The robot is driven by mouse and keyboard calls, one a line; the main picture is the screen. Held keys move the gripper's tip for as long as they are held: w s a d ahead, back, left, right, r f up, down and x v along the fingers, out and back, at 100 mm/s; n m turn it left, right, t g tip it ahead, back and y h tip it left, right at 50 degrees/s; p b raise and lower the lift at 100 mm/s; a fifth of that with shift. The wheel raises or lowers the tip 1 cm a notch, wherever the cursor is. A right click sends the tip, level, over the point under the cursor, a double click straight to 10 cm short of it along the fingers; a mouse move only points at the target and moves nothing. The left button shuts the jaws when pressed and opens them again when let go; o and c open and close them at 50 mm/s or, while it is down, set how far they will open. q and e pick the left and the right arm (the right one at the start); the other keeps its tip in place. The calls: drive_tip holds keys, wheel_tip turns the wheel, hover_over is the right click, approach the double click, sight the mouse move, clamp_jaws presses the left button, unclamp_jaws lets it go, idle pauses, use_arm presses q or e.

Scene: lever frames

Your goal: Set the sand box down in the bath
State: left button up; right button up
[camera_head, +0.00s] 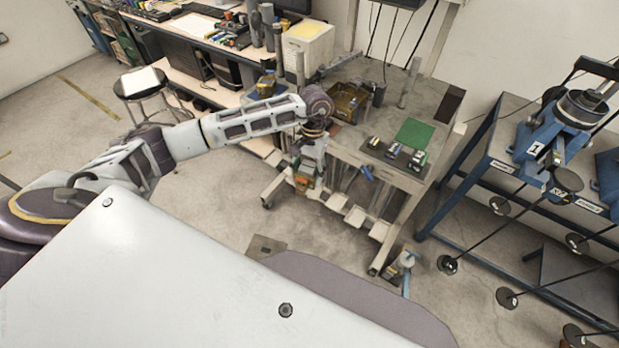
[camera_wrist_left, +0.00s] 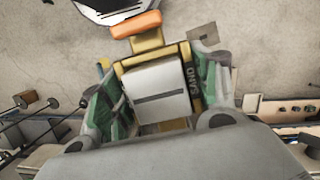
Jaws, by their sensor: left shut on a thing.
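My left gripper (camera_head: 304,180) hangs pointing down at the near left side of the bench cart. It is shut on the sand box (camera_wrist_left: 158,90), a pale box in a yellow frame with a dark strip lettered SAND. In the left wrist view the box sits between the green and grey fingers of the left gripper (camera_wrist_left: 158,95). In the head view only a small orange part of it shows low at the fingers. An open yellowish-brown container (camera_head: 347,101) on the cart may be the bath; I cannot tell for certain. My right gripper is not in view.
The cart top (camera_head: 385,128) also holds a green mat (camera_head: 414,133) and a dark tray (camera_head: 393,157) with small items. A blue-framed bench (camera_head: 490,150) with rods and discs stands at right. Bare floor (camera_head: 225,205) lies left of the cart.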

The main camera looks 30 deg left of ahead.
use_arm(q)
drive_tip(key=w+r+n, duration=0.1)
drive_tip(key=r, duration=0.1)
drive_tip(key=r+n, duration=0.1)
drive_tip(key=r, duration=0.1)
drive_tip(key=w+a+r+n+h, duration=0.1)
drive_tip(key=r+n, duration=0.1)
drive_tip(key=shift+w+a+r, duration=0.1)
drive_tip(key=shift+w+r, duration=0.2)
drive_tip(key=shift+r, duration=0.1)
drive_tip(key=shift+w+r+n+t, duration=0.25)
drive_tip(key=shift+r+n+t, duration=0.05)
drive_tip(key=shift+r+n, duration=0.35)
wheel_tip(320, 180, up, 7)
drive_tip(key=w+a+n+t, duration=0.1)
drive_tip(key=n+t, duration=0.3)
drive_tip(key=n, duration=2.2)
drive_tip(key=shift+w+f+t, duration=0.2)
drive_tip(key=shift+w+t, duration=0.2)
drive_tip(key=shift+w, duration=0.2)
drive_tip(key=shift+w+n+y, duration=0.3)
drive_tip(key=shift+w+n, duration=0.05)
drive_tip(key=shift+n, duration=0.4)
